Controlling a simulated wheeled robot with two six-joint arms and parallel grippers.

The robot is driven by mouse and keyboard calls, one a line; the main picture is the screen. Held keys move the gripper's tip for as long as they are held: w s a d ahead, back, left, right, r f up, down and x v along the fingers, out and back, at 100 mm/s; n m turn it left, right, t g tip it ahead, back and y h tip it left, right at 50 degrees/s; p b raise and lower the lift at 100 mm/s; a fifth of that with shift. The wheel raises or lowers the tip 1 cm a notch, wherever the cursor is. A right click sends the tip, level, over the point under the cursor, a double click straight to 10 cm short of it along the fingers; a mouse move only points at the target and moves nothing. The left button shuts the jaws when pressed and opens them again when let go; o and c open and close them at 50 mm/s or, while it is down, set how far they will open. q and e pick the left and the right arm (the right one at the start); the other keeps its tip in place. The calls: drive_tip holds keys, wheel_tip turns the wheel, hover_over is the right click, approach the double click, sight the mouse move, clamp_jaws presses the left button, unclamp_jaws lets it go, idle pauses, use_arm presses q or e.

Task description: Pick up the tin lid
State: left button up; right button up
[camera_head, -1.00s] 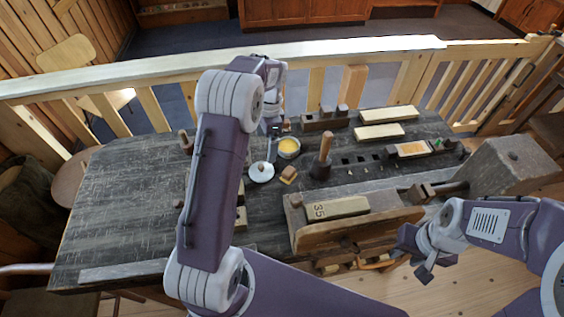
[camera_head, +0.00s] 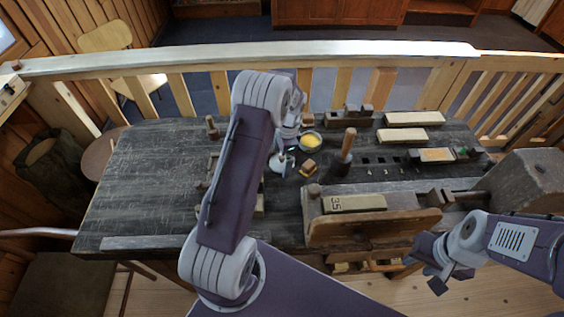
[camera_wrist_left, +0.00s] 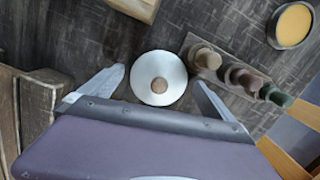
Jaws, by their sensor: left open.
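Right of the lid are a wooden block (camera_head: 309,168), a tin of yellow stuff (camera_head: 308,141) and an upright wooden-handled tool (camera_head: 347,150). Turned pieces (camera_wrist_left: 240,78) stand close beside the right finger in the wrist view. The bench's left part (camera_head: 150,175) is mostly clear.

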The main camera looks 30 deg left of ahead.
use_arm(q)
drive_tip(key=shift+s+r, duration=0.1)
drive_tip(key=c, duration=1.3)
